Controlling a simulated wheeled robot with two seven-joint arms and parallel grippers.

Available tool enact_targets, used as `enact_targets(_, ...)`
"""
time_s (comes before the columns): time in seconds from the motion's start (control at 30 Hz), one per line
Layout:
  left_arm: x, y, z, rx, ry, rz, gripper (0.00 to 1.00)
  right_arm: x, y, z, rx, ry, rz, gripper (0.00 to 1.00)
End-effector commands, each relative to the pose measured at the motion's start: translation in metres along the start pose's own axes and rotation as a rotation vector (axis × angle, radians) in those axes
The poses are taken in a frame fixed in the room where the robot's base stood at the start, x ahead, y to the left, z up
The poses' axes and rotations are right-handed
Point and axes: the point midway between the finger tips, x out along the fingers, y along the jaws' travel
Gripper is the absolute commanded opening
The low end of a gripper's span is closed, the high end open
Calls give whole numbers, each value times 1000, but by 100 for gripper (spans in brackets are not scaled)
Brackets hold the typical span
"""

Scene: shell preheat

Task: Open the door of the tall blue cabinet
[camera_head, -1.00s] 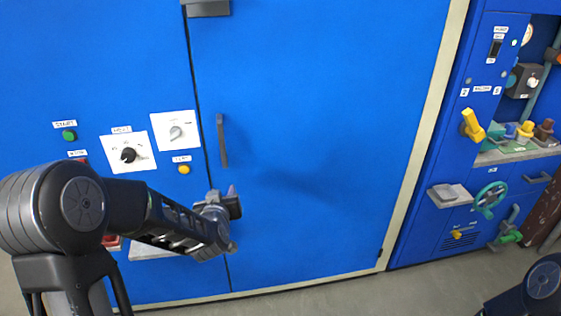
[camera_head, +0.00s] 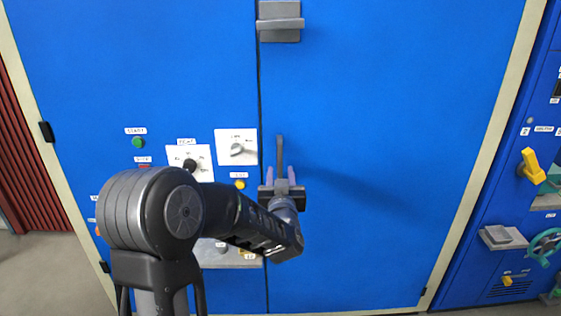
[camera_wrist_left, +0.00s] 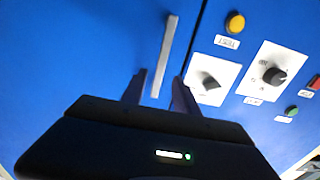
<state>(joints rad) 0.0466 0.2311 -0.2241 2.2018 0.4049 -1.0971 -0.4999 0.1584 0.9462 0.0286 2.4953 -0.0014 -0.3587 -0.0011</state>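The tall blue cabinet has a right door (camera_head: 390,140) that is closed, with a dark seam along its left edge. A thin grey vertical handle (camera_head: 280,152) stands on that door near the seam; it also shows in the left wrist view (camera_wrist_left: 166,52). My left gripper (camera_head: 279,176) is open at the handle's lower part, one finger on each side. In the left wrist view the fingers (camera_wrist_left: 158,90) straddle the handle's lower end with gaps visible; whether they touch it I cannot tell. My right gripper is not in view.
A grey latch-like block (camera_head: 279,22) sits at the top of the seam. Left of the seam are dials (camera_head: 236,148), a green button (camera_head: 138,142) and a yellow button (camera_head: 240,184). A blue unit with a yellow valve handle (camera_head: 531,166) stands at right.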

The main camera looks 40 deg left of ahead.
Motion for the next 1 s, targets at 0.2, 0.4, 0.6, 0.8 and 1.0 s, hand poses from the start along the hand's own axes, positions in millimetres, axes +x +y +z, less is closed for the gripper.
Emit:
enact_targets(0.2, 31, -1, 0, 2, -1, -1, 36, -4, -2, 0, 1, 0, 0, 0)
enact_targets(0.4, 60, -1, 0, 1, -1, -2, 36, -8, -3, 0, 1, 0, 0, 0)
enact_targets(0.6, 70, 0, 0, 0, -1, 0, 36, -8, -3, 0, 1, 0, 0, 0)
enact_targets(0.8, 70, 0, 0, 0, -1, 1, 36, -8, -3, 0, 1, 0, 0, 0)
enact_targets(1.0, 70, 0, 0, 0, -1, 1, 21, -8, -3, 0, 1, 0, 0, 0)
